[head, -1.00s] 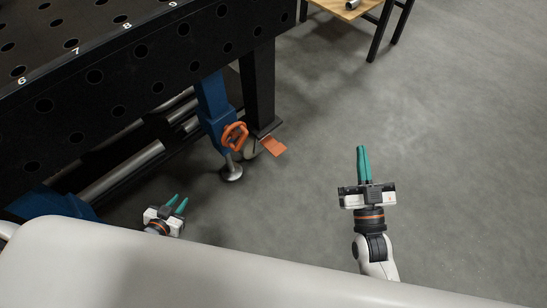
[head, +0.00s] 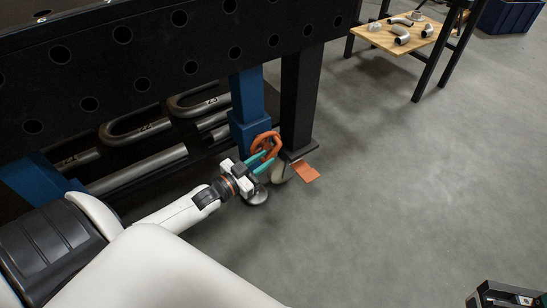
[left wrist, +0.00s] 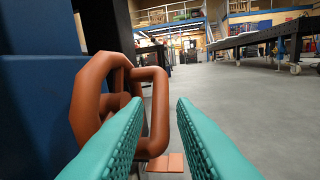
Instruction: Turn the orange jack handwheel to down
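The orange jack handwheel (head: 266,138) is on the blue jack leg (head: 246,95) under the black table. My left gripper (head: 262,161) is beside the wheel's lower front, its teal fingers apart and pointing at it. In the left wrist view, the handwheel (left wrist: 84,103) fills the left side, with a loop reaching behind and between the open fingers. The left finger covers part of it; I cannot tell whether they touch. A dark and white piece, probably my right gripper's body, shows at the head view's bottom right corner; its fingers are not visible.
An orange foot pedal (head: 306,171) is on the floor right of the jack, by a black table leg (head: 299,100). Bent pipes (head: 140,133) lie on a shelf at left.

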